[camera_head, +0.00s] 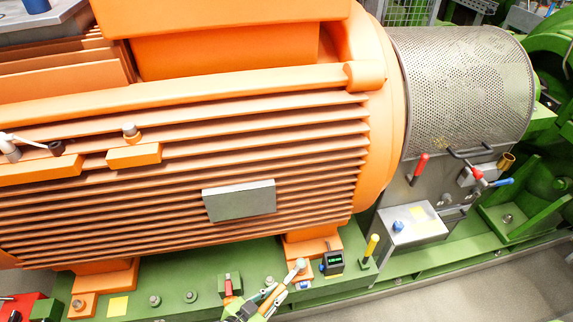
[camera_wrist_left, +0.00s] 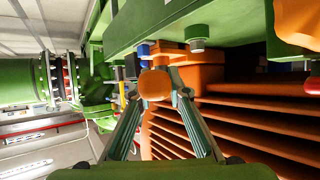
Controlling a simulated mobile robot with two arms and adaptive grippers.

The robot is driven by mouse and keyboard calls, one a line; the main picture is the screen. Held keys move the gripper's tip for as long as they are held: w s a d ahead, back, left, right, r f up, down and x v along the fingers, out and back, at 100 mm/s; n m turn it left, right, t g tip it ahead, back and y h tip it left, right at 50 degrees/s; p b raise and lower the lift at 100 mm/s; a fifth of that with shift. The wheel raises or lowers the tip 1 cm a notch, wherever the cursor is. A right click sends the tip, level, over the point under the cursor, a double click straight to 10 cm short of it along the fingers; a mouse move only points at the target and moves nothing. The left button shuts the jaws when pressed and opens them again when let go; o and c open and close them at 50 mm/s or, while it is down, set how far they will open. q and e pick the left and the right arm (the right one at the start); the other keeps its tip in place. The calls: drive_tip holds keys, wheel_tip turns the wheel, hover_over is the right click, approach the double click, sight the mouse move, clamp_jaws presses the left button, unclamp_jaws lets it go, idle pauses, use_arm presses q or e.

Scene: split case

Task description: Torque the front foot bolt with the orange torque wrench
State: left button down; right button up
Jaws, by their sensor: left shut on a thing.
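My left gripper (camera_head: 284,287) is at the front edge of the green base, at the bottom of the head view. In the left wrist view its two fingers (camera_wrist_left: 160,92) are shut on an orange piece, which I take to be the orange torque wrench (camera_wrist_left: 155,84) seen nearly end-on. In the head view a pale rounded end (camera_head: 299,265) stands up from the fingers, close to the motor's orange front foot (camera_head: 308,246). The fingers and this end partly hide the foot's bolt, and I cannot tell whether the wrench touches it. My right gripper is not in view.
A black display unit (camera_head: 333,262) and a yellow-topped post (camera_head: 372,246) stand just right of the foot. The finned orange motor (camera_head: 180,200) rises behind. A grey box (camera_head: 413,228) stands further right.

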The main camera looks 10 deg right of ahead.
use_arm(q)
drive_tip(key=shift+w+d+r, duration=0.1)
drive_tip(key=shift+d+r, duration=0.4)
drive_tip(key=shift+d, duration=0.1)
drive_tip(key=shift+w+r, duration=0.1)
drive_tip(key=shift+r, duration=0.15)
idle(1.1)
drive_tip(key=shift+s+a+f, duration=0.35)
drive_tip(key=shift+s, duration=0.05)
idle(0.9)
drive_tip(key=shift+a+f, duration=0.15)
idle(0.3)
drive_tip(key=shift+w, duration=0.1)
idle(2.8)
